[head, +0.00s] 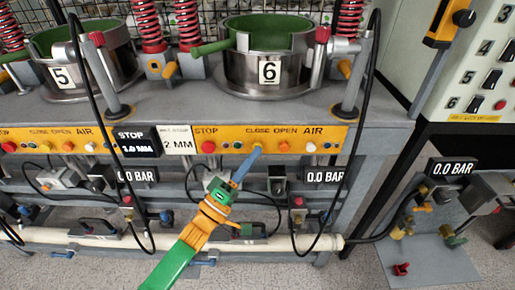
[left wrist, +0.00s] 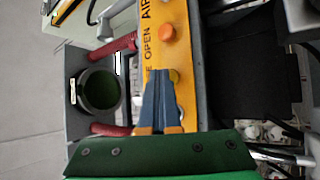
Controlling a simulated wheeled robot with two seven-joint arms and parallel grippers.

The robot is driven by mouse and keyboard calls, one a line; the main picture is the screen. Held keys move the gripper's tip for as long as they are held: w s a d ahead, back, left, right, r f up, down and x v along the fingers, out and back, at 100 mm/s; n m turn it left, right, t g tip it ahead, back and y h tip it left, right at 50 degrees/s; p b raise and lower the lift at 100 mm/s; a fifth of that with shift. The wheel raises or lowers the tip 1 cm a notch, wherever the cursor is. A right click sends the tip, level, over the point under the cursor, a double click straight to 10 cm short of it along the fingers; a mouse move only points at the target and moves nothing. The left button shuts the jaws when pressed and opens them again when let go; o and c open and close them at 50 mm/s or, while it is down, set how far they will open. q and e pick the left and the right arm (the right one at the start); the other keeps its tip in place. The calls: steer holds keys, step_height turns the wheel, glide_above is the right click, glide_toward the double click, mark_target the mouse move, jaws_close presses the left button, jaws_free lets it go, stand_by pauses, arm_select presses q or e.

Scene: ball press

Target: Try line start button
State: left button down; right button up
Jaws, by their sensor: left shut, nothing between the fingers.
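My left gripper (head: 257,151) is shut and empty, its blue fingertips at the yellow control strip (head: 225,134) below the press marked 6 (head: 268,73). The tips are between the CLOSE and OPEN labels. In the left wrist view the shut fingertips (left wrist: 158,73) overlap a yellow button (left wrist: 174,76); I cannot tell whether they touch it. An orange button (left wrist: 167,33) is beyond them. I see no readable line start label. A cabinet panel (head: 495,45) at the right has numbered switches, a red button (head: 500,105) and a yellow label too small to read. My right gripper is out of view.
A red STOP button (head: 208,147) is left of the fingertips. Black hoses (head: 362,130) hang in front of the strip on both sides. A white pipe (head: 300,242) runs low across the front. A valve assembly (head: 420,215) stands at the lower right.

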arm_select(q)
steer(key=shift+s+p, duration=0.6)
steer(key=shift+s, duration=0.2)
steer(key=s+p, duration=0.3)
steer(key=s, duration=0.2)
stand_by(0.6)
